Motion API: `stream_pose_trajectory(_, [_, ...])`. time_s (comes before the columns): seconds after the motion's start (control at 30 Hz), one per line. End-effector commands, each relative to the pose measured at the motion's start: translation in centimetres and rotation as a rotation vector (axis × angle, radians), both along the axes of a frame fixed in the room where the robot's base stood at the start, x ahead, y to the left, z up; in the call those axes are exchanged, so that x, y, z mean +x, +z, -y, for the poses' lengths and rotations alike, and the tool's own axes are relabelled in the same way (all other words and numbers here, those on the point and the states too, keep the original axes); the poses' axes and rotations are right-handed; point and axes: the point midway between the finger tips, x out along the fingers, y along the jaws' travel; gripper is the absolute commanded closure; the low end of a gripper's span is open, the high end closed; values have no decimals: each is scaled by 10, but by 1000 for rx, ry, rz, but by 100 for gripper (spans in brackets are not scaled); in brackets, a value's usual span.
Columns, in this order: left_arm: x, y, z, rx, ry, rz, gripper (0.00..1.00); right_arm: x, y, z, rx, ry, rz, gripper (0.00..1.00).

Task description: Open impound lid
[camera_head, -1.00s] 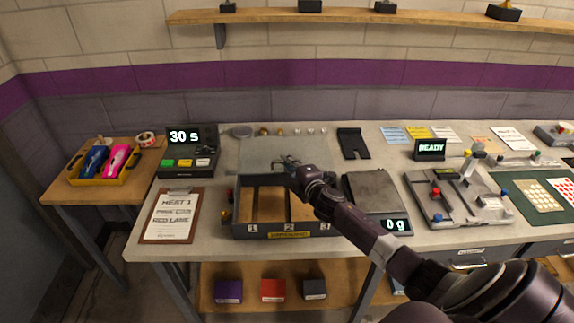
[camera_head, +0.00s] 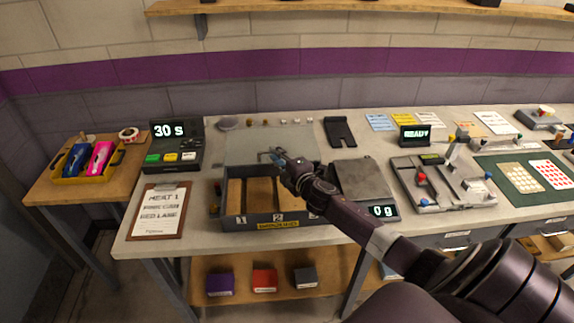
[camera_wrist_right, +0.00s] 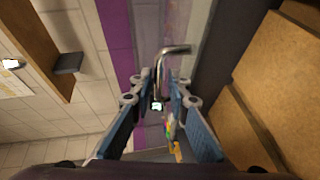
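The impound box (camera_head: 296,218) is a dark tray with numbered compartments and a yellow label, at the front middle of the bench. Its clear lid (camera_head: 240,148) stands raised behind the compartments, tilted back; its exact angle is hard to tell. The compartments look empty. My right gripper (camera_head: 276,155) is over the back of the box, in front of the lid. In the right wrist view, its blue fingers (camera_wrist_right: 160,98) are apart, with the bent metal lid handle (camera_wrist_right: 174,50) between and just beyond the tips. Contact cannot be told. My left gripper is out of view.
A scale (camera_head: 362,178) reading 0 g stands right of the box. A timer (camera_head: 172,148) showing 30 s and a clipboard (camera_head: 158,212) are left. A track fixture (camera_head: 440,185) and READY display (camera_head: 415,135) stand farther right. A shelf (camera_head: 330,8) crosses the wall above.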

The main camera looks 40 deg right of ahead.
Motion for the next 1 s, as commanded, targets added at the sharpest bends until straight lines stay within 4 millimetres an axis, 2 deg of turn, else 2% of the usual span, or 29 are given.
stream_pose_trajectory(0.3, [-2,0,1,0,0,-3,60,-57,8,-9,0,0,-3,84])
stream_pose_trajectory(0.5, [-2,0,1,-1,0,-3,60,-83,13,-13,2,1,-3,84])
stream_pose_trajectory(0.7, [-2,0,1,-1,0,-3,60,-94,16,-14,0,-1,-2,84])
stream_pose_trajectory(1.0, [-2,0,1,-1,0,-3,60,-96,17,-14,0,-1,-1,84])
